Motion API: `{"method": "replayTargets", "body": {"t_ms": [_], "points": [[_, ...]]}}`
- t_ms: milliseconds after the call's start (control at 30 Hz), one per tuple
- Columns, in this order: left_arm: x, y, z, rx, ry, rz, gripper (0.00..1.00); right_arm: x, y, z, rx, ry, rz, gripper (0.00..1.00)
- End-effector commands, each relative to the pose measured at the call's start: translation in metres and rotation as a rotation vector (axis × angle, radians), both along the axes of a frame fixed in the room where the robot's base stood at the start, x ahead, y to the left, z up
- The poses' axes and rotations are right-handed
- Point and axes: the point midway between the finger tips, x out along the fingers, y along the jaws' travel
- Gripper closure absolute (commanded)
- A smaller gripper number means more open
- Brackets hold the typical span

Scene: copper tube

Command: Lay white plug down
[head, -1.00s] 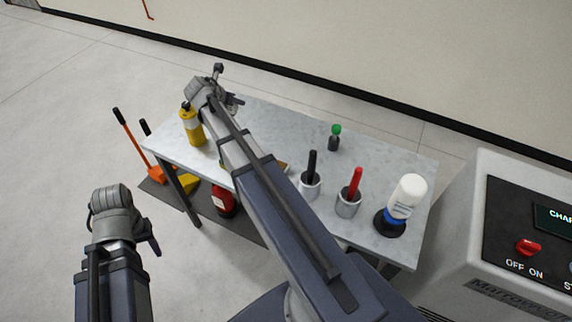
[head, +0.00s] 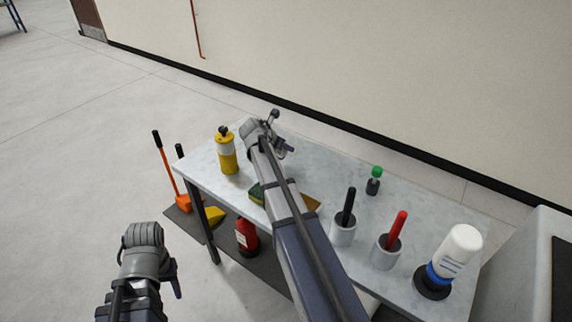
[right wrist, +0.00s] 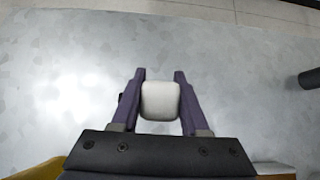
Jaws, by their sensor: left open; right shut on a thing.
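The white plug (right wrist: 160,100) is a pale rounded block, held between the two purple fingers of my right gripper (right wrist: 160,80) in the right wrist view. The grey metal table top (right wrist: 65,75) lies beneath it; I cannot tell whether the plug touches it. In the head view my right gripper (head: 283,146) is over the far left part of the table (head: 330,165), and the plug is not discernible there. My left gripper (head: 170,275) is open and empty, low at the left, off the table in front of its left end.
A yellow bottle (head: 227,155) stands left of my right gripper. A green-topped item (head: 375,181), two cups with black (head: 348,207) and red (head: 396,230) handles, and a white bottle (head: 459,250) stand to the right. A sponge (head: 256,193) lies near the front edge.

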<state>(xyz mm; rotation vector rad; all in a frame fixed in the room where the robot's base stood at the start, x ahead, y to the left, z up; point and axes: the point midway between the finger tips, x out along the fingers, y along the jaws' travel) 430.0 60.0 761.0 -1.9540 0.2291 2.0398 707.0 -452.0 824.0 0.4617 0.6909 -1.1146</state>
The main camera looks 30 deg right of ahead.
Motion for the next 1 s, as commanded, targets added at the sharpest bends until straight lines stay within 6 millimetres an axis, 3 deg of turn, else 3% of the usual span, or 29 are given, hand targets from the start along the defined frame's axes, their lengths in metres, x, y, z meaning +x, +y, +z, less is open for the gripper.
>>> {"method": "replayTargets", "body": {"t_ms": [267, 533, 1000], "points": [[0.0, 0.0, -0.01, 0.0, 0.0, 0.0, 0.5, 0.0, 0.0, -0.01, 0.0, 0.0, 0.0, 1.0], [0.0, 0.0, -0.042, 0.0, 0.0, 0.0, 0.5, 0.0, 0.0, -0.042, 0.0, 0.0, 0.0, 1.0], [0.0, 0.0, -0.046, 0.0, 0.0, 0.0, 0.5, 0.0, 0.0, -0.046, 0.0, 0.0, 0.0, 1.0]]}}
